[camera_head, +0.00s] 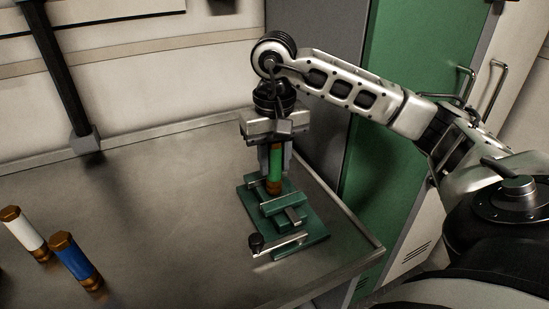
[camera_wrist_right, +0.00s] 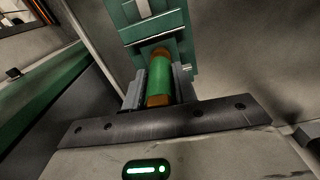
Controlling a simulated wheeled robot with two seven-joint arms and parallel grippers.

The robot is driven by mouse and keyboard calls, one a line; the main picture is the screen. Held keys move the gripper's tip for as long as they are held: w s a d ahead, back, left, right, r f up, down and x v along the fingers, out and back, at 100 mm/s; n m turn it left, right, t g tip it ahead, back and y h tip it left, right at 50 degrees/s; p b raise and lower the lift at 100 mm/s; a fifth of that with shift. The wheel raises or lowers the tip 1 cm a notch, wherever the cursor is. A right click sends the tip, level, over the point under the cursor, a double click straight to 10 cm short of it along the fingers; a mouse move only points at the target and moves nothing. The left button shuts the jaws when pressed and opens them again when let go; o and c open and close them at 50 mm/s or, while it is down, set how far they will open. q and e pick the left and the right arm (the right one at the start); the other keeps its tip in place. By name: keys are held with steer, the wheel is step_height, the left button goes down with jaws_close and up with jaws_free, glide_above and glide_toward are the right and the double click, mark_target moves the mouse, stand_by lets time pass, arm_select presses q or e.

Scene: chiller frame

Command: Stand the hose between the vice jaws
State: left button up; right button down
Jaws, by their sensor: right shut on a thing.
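A short green hose (camera_head: 274,168) with copper-coloured ends is upright between the fingers of my right gripper (camera_head: 275,172). The right gripper points down over the green vice (camera_head: 312,228) and is shut on the hose. In the right wrist view the green hose (camera_wrist_right: 159,76) lies between the two grey fingers (camera_wrist_right: 156,92), with its far copper end at the vice (camera_wrist_right: 122,22). I cannot tell whether that end touches the vice or whether it is between the jaws. My left gripper is not in view.
A white hose (camera_head: 24,232) and a blue hose (camera_head: 76,262), both with copper ends, stand on the metal table (camera_head: 160,215) at the left. The table's middle is clear. A black post (camera_head: 62,75) rises at the back left. A green cabinet door (camera_head: 400,120) stands beyond the right edge.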

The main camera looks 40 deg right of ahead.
steer(key=shift+f+b, duration=0.25)
steer(key=shift+b, duration=0.05)
steer(key=c, duration=1.1)
jaws_free()
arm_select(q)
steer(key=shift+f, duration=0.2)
arm_select(e)
steer(key=shift+r, duration=0.1)
steer(key=shift+r+p, duration=0.15)
steer(key=shift+p, duration=0.15)
step_height(320, 180, up, 12)
steer(key=p, duration=0.4)
steer(key=shift+f, duration=0.2)
steer(key=shift+r, duration=0.25)
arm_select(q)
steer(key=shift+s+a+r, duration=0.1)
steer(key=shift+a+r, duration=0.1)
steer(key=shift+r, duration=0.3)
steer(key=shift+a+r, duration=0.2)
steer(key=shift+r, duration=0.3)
